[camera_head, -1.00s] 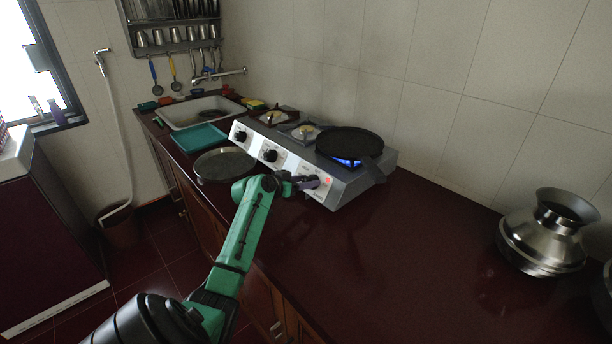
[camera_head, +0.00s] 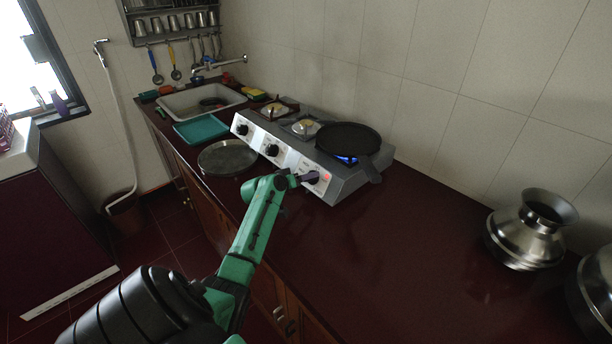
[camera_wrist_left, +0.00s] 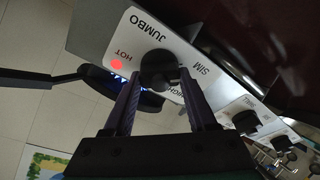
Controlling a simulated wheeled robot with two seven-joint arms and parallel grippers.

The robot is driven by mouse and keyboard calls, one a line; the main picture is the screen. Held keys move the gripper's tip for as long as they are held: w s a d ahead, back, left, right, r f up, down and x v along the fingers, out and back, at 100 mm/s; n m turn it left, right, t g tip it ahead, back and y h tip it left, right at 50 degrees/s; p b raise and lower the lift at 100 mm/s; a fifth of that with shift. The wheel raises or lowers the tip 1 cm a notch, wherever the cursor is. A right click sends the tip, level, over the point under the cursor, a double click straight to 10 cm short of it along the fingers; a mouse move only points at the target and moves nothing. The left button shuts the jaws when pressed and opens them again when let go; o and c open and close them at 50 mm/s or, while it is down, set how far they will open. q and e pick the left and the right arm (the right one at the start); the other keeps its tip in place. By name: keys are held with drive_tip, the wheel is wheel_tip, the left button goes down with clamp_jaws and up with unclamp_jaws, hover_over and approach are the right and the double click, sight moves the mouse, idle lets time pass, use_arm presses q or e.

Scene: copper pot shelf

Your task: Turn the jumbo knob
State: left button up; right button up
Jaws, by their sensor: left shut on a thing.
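The stove (camera_head: 338,186) stands on the dark red counter with several black knobs along its sloped white front panel. The jumbo knob (camera_wrist_left: 159,69) is the one nearest my left gripper, beside the printed word JUMBO and a lit red light (camera_wrist_left: 116,64). My left gripper (camera_head: 306,178) is at this knob, with one finger on each side, shut on it. The fingers also show in the left wrist view (camera_wrist_left: 158,90). A blue flame (camera_head: 346,160) burns under the black pan (camera_head: 349,139). My right gripper is not in view.
The pan's handle (camera_head: 372,172) sticks out over the stove's right end. A round metal plate (camera_head: 227,157) and a teal tray (camera_head: 201,129) lie left of the stove. A steel pot (camera_head: 527,240) stands at the right. The counter between stove and pot is bare.

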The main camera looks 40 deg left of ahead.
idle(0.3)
use_arm(q)
drive_tip(key=o, duration=1.4)
drive_tip(key=shift+c, duration=0.2)
drive_tip(key=b+v, duration=0.2)
drive_tip(key=v, duration=1.2)
drive_tip(key=shift+s+r, duration=0.15)
drive_tip(key=shift+s, duration=0.05)
